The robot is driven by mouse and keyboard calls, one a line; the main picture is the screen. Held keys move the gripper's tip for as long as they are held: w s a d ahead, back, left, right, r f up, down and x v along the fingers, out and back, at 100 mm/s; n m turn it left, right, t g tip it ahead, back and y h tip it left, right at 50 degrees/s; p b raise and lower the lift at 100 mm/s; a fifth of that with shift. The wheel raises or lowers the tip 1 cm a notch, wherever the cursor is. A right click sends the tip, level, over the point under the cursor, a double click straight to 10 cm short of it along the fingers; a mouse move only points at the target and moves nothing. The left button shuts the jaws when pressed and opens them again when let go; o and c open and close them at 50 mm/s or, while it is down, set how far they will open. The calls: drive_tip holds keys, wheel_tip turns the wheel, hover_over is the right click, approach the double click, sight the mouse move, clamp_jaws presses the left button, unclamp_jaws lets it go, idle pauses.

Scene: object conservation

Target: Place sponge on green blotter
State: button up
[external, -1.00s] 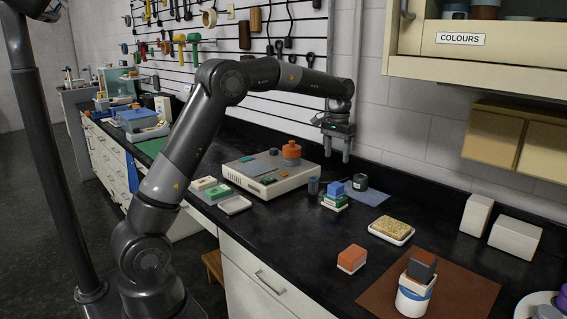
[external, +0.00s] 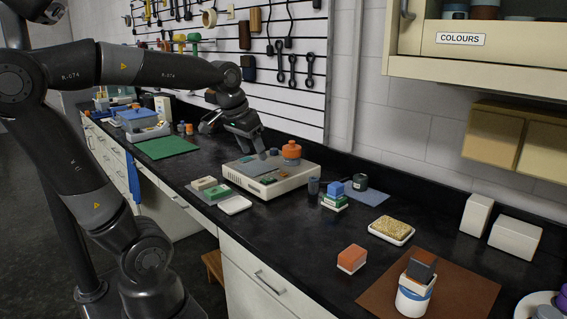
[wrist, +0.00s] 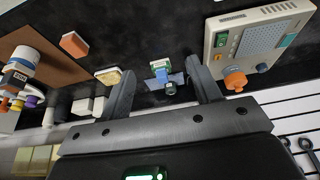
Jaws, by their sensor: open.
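A yellow, rough-topped sponge (external: 393,227) sits in a shallow white dish on the black bench, right of centre; it also shows in the wrist view (wrist: 109,75). The green blotter (external: 166,148) lies flat and bare on the far left part of the bench. My gripper (external: 252,154) is open and empty, above the back of the beige instrument, well apart from both sponge and blotter. In the wrist view its two fingers (wrist: 163,72) stand wide apart, with nothing held between them.
The beige instrument (external: 298,182) with an orange-capped jar (external: 291,151) stands between sponge and blotter. A blue and green stack (external: 335,195), an orange block (external: 352,257) and a brown mat (external: 455,290) with a white pot are nearby. Tools hang on the wall behind.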

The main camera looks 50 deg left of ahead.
drive_tip(key=s+f+t, duration=0.1)
drive_tip(key=s+f, duration=0.3)
drive_tip(key=s, duration=0.4)
drive_tip(key=shift+s+a+f, duration=0.3)
drive_tip(key=shift+a, duration=0.05)
idle(0.8)
